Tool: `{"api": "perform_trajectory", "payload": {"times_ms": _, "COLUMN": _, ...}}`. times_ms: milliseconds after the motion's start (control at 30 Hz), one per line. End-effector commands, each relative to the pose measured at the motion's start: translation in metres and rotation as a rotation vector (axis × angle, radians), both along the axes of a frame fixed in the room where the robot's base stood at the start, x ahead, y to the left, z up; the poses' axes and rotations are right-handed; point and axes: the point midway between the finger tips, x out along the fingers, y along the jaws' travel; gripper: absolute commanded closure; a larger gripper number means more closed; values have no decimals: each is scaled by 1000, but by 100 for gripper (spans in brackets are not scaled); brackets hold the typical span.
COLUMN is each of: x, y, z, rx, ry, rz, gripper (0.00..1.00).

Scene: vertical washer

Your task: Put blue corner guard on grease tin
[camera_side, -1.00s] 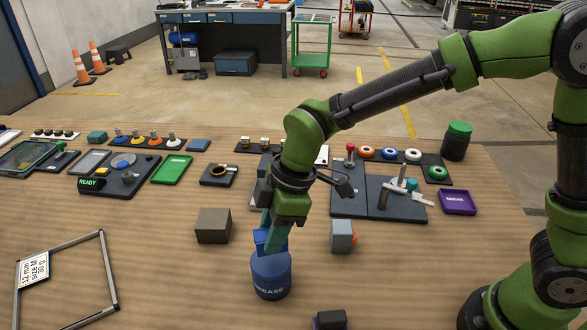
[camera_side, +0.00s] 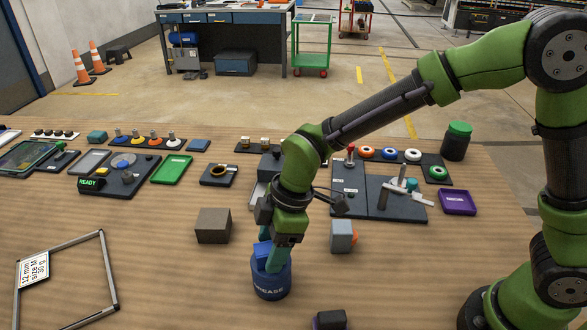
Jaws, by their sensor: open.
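The grease tin (camera_side: 271,284) is a dark blue cylinder with white lettering, upright at the front middle of the table. The blue corner guard (camera_side: 262,250) is a brighter blue piece at the top of the tin; it appears to rest on it. My gripper (camera_side: 269,255) points down at the tin's top, with its teal fingers spread and open. One finger is left of the guard and the other is at its right, low against the tin's top. Whether the fingers touch the guard cannot be told.
A brown block (camera_side: 213,225) stands left of the tin, and a grey block with an orange part (camera_side: 342,236) stands to the right. An empty metal frame (camera_side: 110,275) lies at the front left. A dark fixture board (camera_side: 378,198) and several small parts fill the back. Bare table surrounds the tin.

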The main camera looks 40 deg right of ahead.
Motion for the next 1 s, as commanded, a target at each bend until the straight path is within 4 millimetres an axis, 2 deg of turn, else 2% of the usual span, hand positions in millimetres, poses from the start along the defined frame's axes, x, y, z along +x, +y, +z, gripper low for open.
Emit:
{"api": "perform_trajectory", "payload": {"times_ms": 133, "x": 0, "y": 0, "z": 2, "rx": 1, "ry": -1, "rz": 0, "gripper": 37}}
{"api": "perform_trajectory", "payload": {"times_ms": 267, "x": 0, "y": -2, "z": 14, "rx": 2, "ry": -4, "rz": -1, "gripper": 37}}
{"api": "perform_trajectory", "payload": {"times_ms": 700, "x": -11, "y": -27, "z": 98, "rx": 3, "ry": -4, "rz": -1, "gripper": 37}}
{"api": "perform_trajectory", "payload": {"times_ms": 900, "x": -13, "y": -34, "z": 117, "rx": 1, "ry": -2, "rz": -8, "gripper": 37}}
{"api": "perform_trajectory", "payload": {"times_ms": 1000, "x": -17, "y": -48, "z": 126, "rx": 12, "ry": -10, "rz": -83, "gripper": 37}}
